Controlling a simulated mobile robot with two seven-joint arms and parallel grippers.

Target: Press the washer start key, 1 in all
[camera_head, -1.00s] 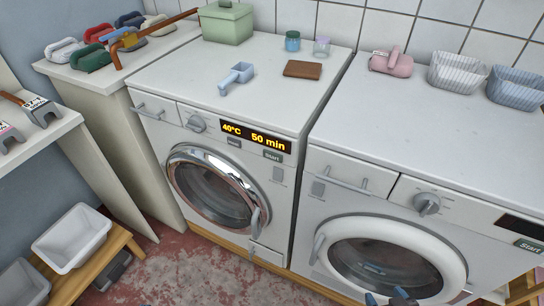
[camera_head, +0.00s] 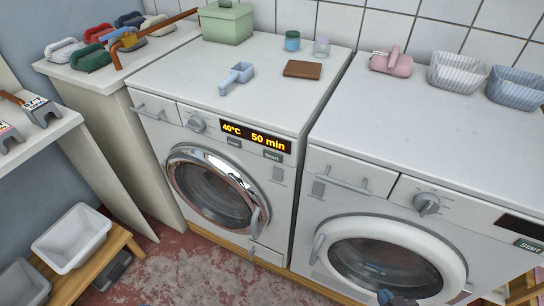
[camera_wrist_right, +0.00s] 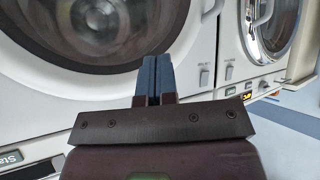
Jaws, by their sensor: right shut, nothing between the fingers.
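The left washing machine (camera_head: 180,137) has a lit display (camera_head: 256,137) reading 40°C and 50 min, with a grey Start key (camera_head: 273,155) below it. The right machine (camera_head: 345,174) has a dark display (camera_head: 521,227) and a green Start key (camera_head: 530,246). In the wrist view, part of that key (camera_wrist_right: 12,156) shows at the lower left. My right gripper (camera_head: 385,297) shows only its blue tips at the bottom edge, in front of the right machine's round door. In the wrist view its fingers (camera_wrist_right: 154,66) are together and empty, apart from both keys. My left gripper is out of view.
A blue scoop (camera_head: 237,77), brown block (camera_head: 303,69), jars (camera_head: 292,41) and green box (camera_head: 227,22) stand on the left machine. A pink scoop (camera_head: 391,62) and baskets (camera_head: 458,72) stand on the right one. Door handles (camera_head: 318,246) stick out in front.

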